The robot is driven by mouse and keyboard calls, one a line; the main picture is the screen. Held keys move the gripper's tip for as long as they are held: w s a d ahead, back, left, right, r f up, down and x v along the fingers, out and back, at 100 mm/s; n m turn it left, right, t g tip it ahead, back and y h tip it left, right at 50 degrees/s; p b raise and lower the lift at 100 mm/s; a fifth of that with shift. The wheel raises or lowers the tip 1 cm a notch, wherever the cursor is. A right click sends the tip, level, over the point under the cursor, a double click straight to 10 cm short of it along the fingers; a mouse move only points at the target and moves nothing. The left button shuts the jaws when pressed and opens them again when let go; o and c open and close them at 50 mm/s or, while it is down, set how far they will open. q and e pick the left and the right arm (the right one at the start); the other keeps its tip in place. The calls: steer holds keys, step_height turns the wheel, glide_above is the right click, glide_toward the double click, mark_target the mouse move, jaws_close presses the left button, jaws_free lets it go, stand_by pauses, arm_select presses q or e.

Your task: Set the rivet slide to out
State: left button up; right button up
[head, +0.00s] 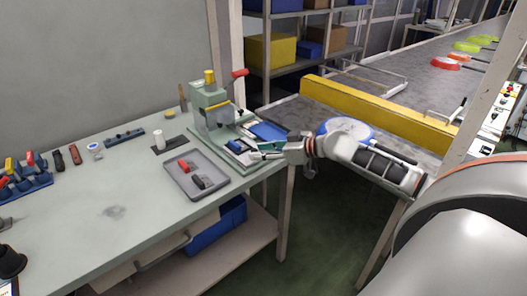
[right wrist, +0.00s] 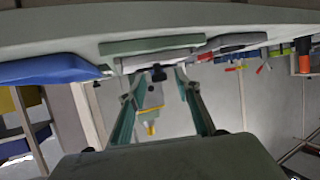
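The grey-green rivet press (head: 213,106) stands at the bench's right end, with a yellow cap and a red-knobbed lever. A pale slide plate (head: 242,150) lies low at its front. In the right wrist view, which looks upside down, a small dark knob (right wrist: 158,73) shows near the pale plate; I take it for the slide's knob. My right gripper (head: 270,152) reaches in from the right at the press's front. Its fingers (right wrist: 157,82) are apart on either side of the knob; I cannot tell whether they touch it. My left gripper is not in view.
A blue tray (head: 268,131) lies right beside the press. A grey tray (head: 196,181) with red and dark pieces lies in front. The bench's front left is mostly clear.

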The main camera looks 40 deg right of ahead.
steer(key=v, duration=1.2)
steer(key=shift+d+f, duration=0.1)
stand_by(0.6)
steer(key=s+a+f+m+g+h, duration=0.1)
steer(key=s+a+f, duration=0.25)
steer(key=f, duration=0.45)
steer(key=s+a+f+h, duration=0.1)
steer(key=s+a+f, duration=0.1)
steer(key=s+f, duration=0.5)
steer(key=s+a+f+m+g+h, duration=0.1)
steer(key=s+a+f, duration=0.15)
steer(key=f, duration=0.75)
steer(key=s+a+f, duration=0.3)
steer(key=a, duration=0.7)
steer(key=s+a+f, duration=0.3)
steer(key=s+a, duration=0.1)
steer(key=a, duration=0.7)
steer(key=shift+s+n+t, duration=0.25)
steer(key=shift+n+t, duration=0.05)
steer(key=shift+n, duration=0.1)
